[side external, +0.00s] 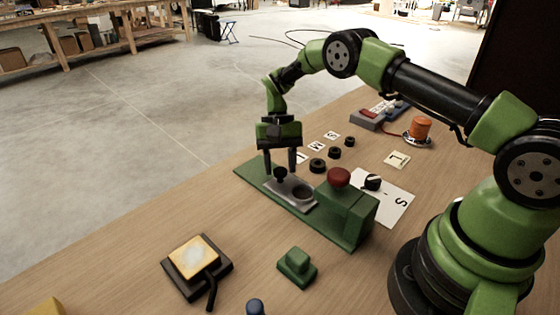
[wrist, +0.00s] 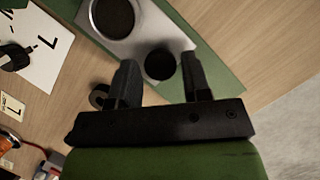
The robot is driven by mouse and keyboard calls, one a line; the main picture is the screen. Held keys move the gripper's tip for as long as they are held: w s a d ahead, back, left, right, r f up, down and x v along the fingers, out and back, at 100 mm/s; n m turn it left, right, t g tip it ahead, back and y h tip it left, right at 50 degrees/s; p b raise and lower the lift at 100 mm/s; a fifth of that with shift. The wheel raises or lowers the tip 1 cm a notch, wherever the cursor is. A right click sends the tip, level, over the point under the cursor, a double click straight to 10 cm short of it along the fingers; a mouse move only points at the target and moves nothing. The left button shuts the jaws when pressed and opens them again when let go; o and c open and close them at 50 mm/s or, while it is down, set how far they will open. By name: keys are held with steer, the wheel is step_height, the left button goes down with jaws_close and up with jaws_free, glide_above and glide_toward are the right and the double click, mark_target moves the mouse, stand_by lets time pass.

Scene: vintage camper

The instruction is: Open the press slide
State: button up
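The press is a green base (side external: 250,172) with a green block (side external: 347,213) at its right end and a red knob (side external: 339,177) on top. The silver slide (side external: 299,206) lies on the base, with a round dark hole and a black knob (side external: 281,174) near its left end. The slide (wrist: 152,27) and its knob (wrist: 160,64) also show in the wrist view. My gripper (side external: 280,168) points down over the knob. Its fingers are apart, one on each side of the knob, with narrow gaps visible in the wrist view (wrist: 160,75).
Black rings (side external: 318,165) and small letter cards (side external: 332,135) lie behind the press. A white card (side external: 395,207) is to its right. A square pad with a handle (side external: 196,259) and a green block (side external: 297,267) stand in front. An orange spool (side external: 420,127) is farther back.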

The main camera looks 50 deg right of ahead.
steer(key=v, duration=0.7)
steer(key=shift+r, duration=0.25)
steer(key=shift+w, duration=0.1)
steer(key=shift+o, duration=1.4)
step_height(320, 180, up, 3)
steer(key=s+a+n+t+h, duration=0.2)
steer(key=s+n+t+h, duration=0.1)
steer(key=n, duration=0.7)
step_height(320, 180, down, 10)
steer(key=shift+a+f, duration=0.1)
